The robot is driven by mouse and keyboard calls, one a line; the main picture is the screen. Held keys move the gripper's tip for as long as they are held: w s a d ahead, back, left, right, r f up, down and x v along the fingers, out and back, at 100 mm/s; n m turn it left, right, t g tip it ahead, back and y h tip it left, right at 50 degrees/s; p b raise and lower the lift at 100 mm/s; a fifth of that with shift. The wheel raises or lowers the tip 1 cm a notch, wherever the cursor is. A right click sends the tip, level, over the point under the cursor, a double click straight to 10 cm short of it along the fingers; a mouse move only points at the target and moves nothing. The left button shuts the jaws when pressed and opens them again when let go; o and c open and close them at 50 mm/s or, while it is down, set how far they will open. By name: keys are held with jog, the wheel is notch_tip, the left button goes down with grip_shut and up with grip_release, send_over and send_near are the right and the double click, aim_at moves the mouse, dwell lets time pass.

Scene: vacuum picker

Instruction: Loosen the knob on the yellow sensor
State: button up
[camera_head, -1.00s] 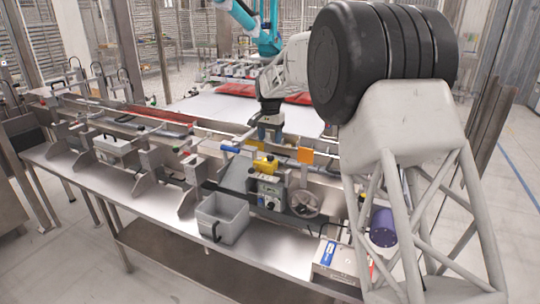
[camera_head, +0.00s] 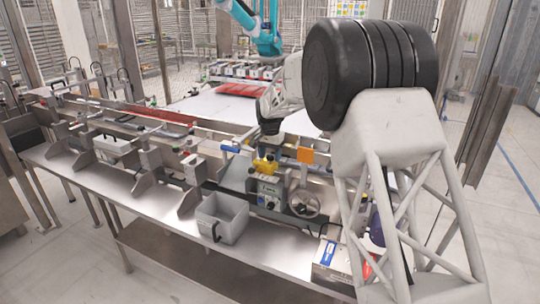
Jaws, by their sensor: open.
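The yellow sensor (camera_head: 264,165) is a small block mounted above a grey control box on the conveyor machine, near the middle of the view. Its knob is too small to make out. My gripper (camera_head: 269,147) hangs just above and behind the sensor, pointing down, with its dark wrist over it. The fingers are small and partly lost against the machine. My gripper is open, and nothing shows held in it. I cannot tell whether a finger touches the sensor or the knob.
A grey bin (camera_head: 222,218) stands on the steel table in front. An orange plate (camera_head: 306,155) and a handwheel (camera_head: 304,203) are close on the right. A blue-ended rod (camera_head: 230,149) is on the left. My arm hides the machine's right side.

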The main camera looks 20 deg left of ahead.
jog(key=shift+c, duration=0.2)
jog(key=c, duration=0.9)
